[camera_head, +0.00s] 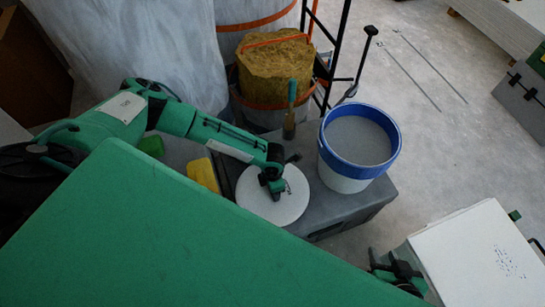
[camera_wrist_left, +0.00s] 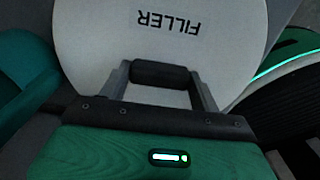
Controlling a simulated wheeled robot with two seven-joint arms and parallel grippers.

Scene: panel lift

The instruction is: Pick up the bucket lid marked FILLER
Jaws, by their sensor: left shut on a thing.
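The lid (camera_head: 268,208) is a round white disc at the grey box, left of the bucket. In the left wrist view the lid (camera_wrist_left: 120,50) carries the black word FILLER, upside down in the picture. My left gripper (camera_head: 272,181) is over the lid. In the left wrist view its two grey fingers are shut on a dark bar-like handle (camera_wrist_left: 160,74) in front of the lid's face. I cannot tell whether the lid touches the box. My right gripper (camera_head: 398,271) is at the lower right, far from the lid; its jaw opening is unclear.
A white bucket with a blue rim (camera_head: 343,170) and grey contents stands on the grey box (camera_head: 352,203), close right of the lid. A brush (camera_head: 290,100) stands behind the lid. A yellow thing (camera_head: 203,174) lies left of it. Open floor (camera_head: 440,135) is at the right.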

